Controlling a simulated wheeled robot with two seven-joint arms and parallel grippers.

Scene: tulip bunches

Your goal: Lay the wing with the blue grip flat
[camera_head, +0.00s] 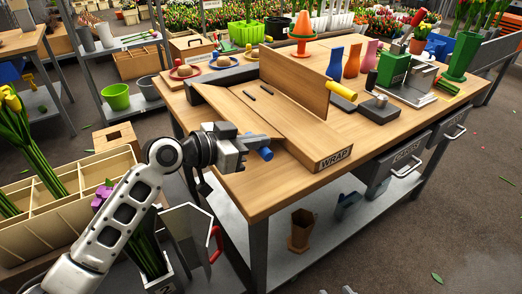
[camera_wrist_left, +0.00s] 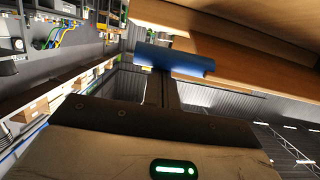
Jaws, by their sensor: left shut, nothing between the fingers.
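The wooden wrap board (camera_head: 328,156), marked WRAP, lies on the workbench. Its wing with the blue grip (camera_head: 230,108) is on the left side, raised and seen almost edge-on; its exact tilt is hard to tell. The blue grip (camera_head: 265,154) sticks out at its near end. The other wing (camera_head: 298,84), with a yellow grip (camera_head: 343,90), stands up at the back right. My left gripper (camera_head: 258,141) is shut and empty, right beside the blue grip. In the left wrist view the blue grip (camera_wrist_left: 175,60) lies across the fingertips; contact is unclear. My right gripper is out of view.
Small dark items lie on the board. A dark block (camera_head: 379,106), coloured vases (camera_head: 352,60) and a green box (camera_head: 393,68) stand to the right. A wooden tulip crate (camera_head: 70,205) is left of the bench.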

